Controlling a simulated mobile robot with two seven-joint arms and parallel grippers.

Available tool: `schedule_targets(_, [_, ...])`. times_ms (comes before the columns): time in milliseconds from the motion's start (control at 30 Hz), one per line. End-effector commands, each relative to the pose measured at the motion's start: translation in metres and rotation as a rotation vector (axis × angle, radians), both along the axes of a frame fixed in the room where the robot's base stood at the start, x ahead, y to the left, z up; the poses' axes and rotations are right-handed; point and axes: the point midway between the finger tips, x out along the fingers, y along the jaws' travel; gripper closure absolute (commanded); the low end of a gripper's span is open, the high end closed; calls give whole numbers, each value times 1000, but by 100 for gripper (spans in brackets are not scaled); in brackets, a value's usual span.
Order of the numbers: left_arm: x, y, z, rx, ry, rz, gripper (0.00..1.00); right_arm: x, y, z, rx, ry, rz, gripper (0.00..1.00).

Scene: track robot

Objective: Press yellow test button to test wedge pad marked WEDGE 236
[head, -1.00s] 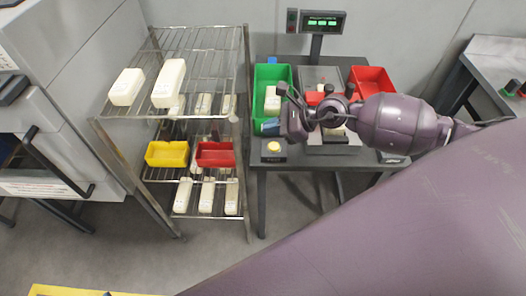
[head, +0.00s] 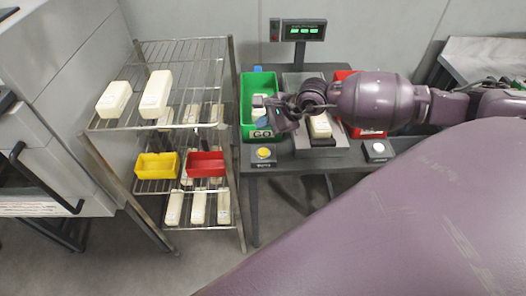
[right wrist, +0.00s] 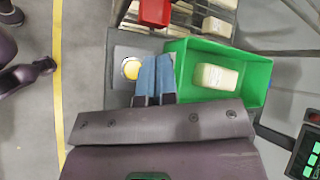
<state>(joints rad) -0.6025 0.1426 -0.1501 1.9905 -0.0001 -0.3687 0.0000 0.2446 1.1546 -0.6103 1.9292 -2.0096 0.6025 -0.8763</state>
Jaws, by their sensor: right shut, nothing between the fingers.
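The yellow button (head: 263,152) sits on a dark box at the front left of the test table; it also shows in the right wrist view (right wrist: 131,68). My right gripper (right wrist: 153,68) is shut and empty, its blue fingers together beside the button, over the near edge of the green bin. In the head view this gripper (head: 267,119) is just behind the button, its fingertips hard to make out. A cream pad (head: 320,127) lies on the grey test fixture (head: 322,146), partly behind my wrist. Its marking is not readable. My left gripper is not in view.
A green bin (head: 245,88) marked GO holds one pad (right wrist: 215,77). A red bin (head: 372,132) is partly behind my arm. A white button (head: 379,149) sits front right. The display (head: 303,30) shows green lights. A wire rack (head: 190,60) with several pads stands left.

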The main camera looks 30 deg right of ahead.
Motion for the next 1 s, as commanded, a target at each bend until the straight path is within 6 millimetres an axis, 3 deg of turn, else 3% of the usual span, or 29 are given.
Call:
schedule_targets(600, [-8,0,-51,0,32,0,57,-1,0,-71,1,4,-1,100])
schedule_targets(800, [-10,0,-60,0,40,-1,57,0,0,-83,0,3,-1,100])
schedule_targets(1000, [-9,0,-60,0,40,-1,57,0,0,-83,1,0,-1,100])
